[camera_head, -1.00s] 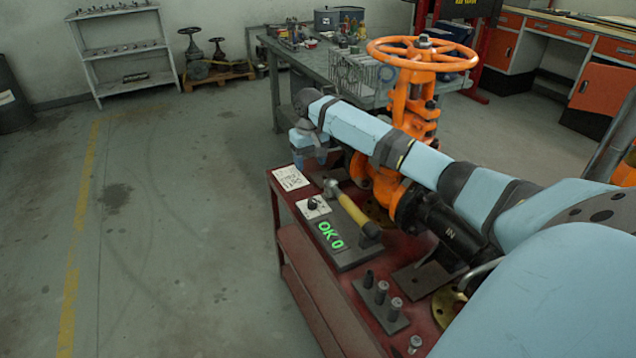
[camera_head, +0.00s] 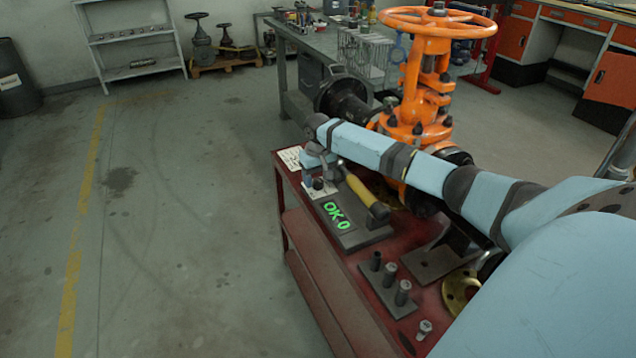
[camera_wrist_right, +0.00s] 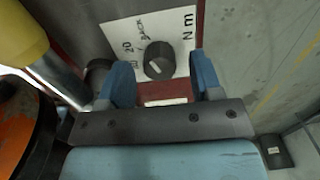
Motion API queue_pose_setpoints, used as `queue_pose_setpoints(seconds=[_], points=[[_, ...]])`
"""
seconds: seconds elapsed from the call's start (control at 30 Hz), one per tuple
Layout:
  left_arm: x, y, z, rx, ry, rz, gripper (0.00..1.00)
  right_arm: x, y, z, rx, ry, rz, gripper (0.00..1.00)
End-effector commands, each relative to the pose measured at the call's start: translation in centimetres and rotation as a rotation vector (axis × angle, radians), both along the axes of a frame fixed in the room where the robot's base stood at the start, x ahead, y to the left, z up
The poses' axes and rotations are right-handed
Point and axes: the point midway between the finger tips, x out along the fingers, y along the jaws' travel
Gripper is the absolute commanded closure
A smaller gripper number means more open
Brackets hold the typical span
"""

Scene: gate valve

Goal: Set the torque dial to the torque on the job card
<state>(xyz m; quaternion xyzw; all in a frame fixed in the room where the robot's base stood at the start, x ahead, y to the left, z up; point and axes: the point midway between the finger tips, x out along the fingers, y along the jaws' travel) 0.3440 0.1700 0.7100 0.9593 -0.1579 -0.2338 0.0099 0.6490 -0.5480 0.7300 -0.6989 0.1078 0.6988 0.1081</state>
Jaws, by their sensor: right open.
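The torque dial is a dark knob (camera_head: 318,184) on a white plate at the top of a grey block. In the right wrist view the knob (camera_wrist_right: 158,60) has a pale mark, and its plate reads "N m" and "BACK" with partly hidden numbers. My right gripper (camera_head: 318,165) hangs just above the dial. In the right wrist view its blue fingers (camera_wrist_right: 160,68) are open, one on either side of the knob, with gaps showing. The job card (camera_head: 289,157) lies behind, partly covered by my gripper; its writing is unreadable. My left gripper is not in view.
The orange valve (camera_head: 420,105) stands close behind my right arm. Several sockets (camera_head: 389,272) stand on the red cart (camera_head: 350,283). Floor at left is clear.

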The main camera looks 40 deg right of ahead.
Motion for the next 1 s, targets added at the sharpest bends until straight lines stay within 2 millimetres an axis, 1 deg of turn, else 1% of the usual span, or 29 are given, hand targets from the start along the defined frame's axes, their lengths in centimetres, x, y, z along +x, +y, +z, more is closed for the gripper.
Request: queue_pose_setpoints(seconds=[0.03,0.1,0.4,0.43,0.47,0.5,0.57,0.6,0.63,0.87,1.0], points=[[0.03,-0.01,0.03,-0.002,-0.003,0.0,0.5,-0.01,-0.01,-0.51,-0.001,0.001,0.0,0.41],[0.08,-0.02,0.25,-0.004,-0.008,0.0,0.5,-0.03,-0.02,-0.83,-0.001,0.001,-0.001,0.41],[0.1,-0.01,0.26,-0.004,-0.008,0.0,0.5,-0.02,-0.03,-0.96,-0.001,0.001,0.0,0.41],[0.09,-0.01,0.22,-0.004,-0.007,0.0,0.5,-0.02,-0.03,-0.96,-0.001,0.0,0.0,0.45],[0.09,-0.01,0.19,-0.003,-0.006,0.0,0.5,-0.02,-0.03,-0.96,-0.001,0.001,0.0,0.52],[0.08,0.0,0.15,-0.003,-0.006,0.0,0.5,-0.02,-0.03,-0.96,-0.001,0.0,0.0,0.61],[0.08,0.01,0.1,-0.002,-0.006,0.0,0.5,-0.02,-0.03,-0.95,-0.001,0.0,0.0,0.75],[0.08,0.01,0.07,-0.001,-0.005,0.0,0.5,-0.02,-0.03,-0.95,-0.001,0.0,0.0,0.84],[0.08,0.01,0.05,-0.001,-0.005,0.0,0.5,-0.02,-0.03,-0.94,-0.001,0.0,0.0,0.9],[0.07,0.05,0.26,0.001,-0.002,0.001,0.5,-0.02,-0.03,-0.81,-0.001,0.001,0.01,0.9],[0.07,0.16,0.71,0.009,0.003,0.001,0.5,-0.01,-0.03,-0.58,-0.001,0.0,0.049,0.9]])
